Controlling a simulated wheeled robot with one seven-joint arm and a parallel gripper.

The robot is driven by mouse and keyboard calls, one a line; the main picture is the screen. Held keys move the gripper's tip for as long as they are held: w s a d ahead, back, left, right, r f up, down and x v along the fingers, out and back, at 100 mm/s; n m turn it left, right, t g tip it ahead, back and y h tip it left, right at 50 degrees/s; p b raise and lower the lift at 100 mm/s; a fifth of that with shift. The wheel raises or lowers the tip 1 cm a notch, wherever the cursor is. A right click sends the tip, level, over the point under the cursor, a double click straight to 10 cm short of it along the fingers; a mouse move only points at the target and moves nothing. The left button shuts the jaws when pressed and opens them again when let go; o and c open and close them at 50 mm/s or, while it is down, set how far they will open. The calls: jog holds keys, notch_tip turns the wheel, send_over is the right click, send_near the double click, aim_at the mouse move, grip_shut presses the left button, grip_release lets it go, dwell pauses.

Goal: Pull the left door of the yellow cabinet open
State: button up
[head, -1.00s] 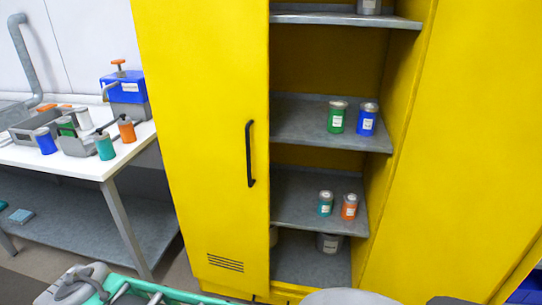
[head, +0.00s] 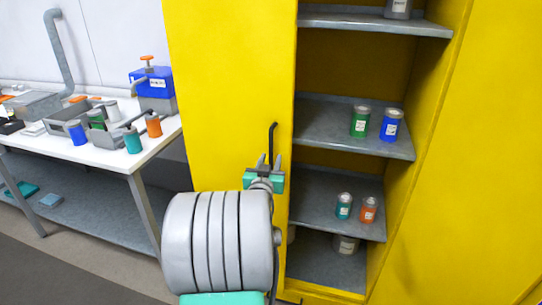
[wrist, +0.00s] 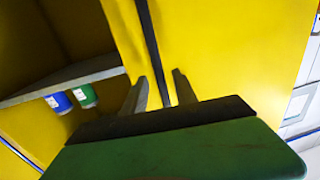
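The left door (head: 225,90) of the yellow cabinet is closed in the head view. Its black vertical handle (head: 272,137) is near the door's right edge, and my gripper covers its lower part. My gripper (head: 270,160) is at the handle. In the wrist view the handle (wrist: 152,40) runs between the two fingers of my gripper (wrist: 159,75), with a gap on each side. The gripper is open around the bar; I cannot tell how deep the bar sits between the fingers.
The cabinet's right side stands open, with several cans on its shelves (head: 330,112) and a yellow panel (head: 470,170) at the right. A white workbench (head: 155,150) with bottles and a blue box (head: 153,82) stands left of the cabinet.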

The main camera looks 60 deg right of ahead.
jog(key=shift+x, duration=1)
grip_shut()
dwell(0.7)
